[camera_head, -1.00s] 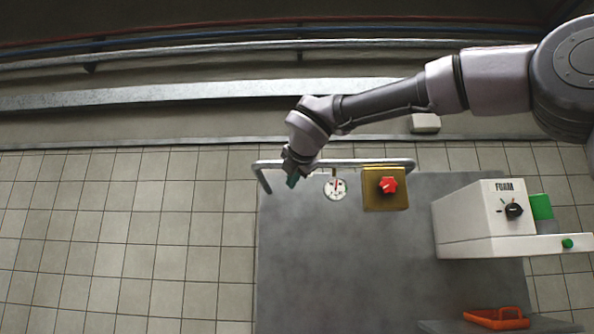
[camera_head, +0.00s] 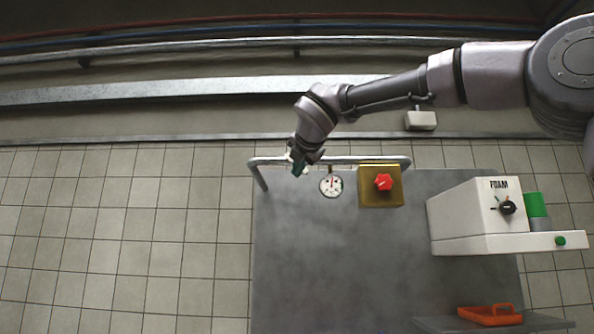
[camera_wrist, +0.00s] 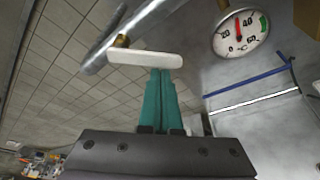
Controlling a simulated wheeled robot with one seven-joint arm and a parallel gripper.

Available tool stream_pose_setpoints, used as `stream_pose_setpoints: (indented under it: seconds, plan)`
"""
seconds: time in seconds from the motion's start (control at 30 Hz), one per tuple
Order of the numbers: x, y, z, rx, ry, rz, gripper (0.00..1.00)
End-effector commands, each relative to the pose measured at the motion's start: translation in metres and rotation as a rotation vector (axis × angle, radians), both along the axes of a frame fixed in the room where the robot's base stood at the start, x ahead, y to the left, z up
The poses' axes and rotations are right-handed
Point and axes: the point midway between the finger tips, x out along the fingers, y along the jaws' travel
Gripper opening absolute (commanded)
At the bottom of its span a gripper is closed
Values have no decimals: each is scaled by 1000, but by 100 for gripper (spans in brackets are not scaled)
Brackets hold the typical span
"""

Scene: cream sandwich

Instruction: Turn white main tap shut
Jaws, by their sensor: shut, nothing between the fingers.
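The white tap lever (camera_wrist: 145,58) lies across the upper middle of the wrist view, beside a brass fitting on the metal pipe (camera_wrist: 103,48). My gripper (camera_wrist: 161,72) has its teal fingers shut together and empty. Their tips meet the lever's lower edge in the picture; I cannot tell whether they touch it. In the head view my gripper (camera_head: 298,168) hangs at the left part of the pipe rail (camera_head: 350,160), left of the dial gauge (camera_head: 331,186). The tap is mostly hidden by the gripper there.
A brass box with a red knob (camera_head: 383,182) stands right of the gauge. The white FOAM machine (camera_head: 462,222) and an orange tray (camera_head: 490,315) are at the right. The grey worktop (camera_head: 330,260) is bare in the middle. The gauge dial also shows in the wrist view (camera_wrist: 240,33).

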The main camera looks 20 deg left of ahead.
Motion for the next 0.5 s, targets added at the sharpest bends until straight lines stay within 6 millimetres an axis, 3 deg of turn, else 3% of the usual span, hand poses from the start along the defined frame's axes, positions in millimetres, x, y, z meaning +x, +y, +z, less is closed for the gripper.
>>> stream_pose_setpoints:
  seconds: [0.5]
  plan:
    - [1, -4, 2, -83, -19, -1, 0]
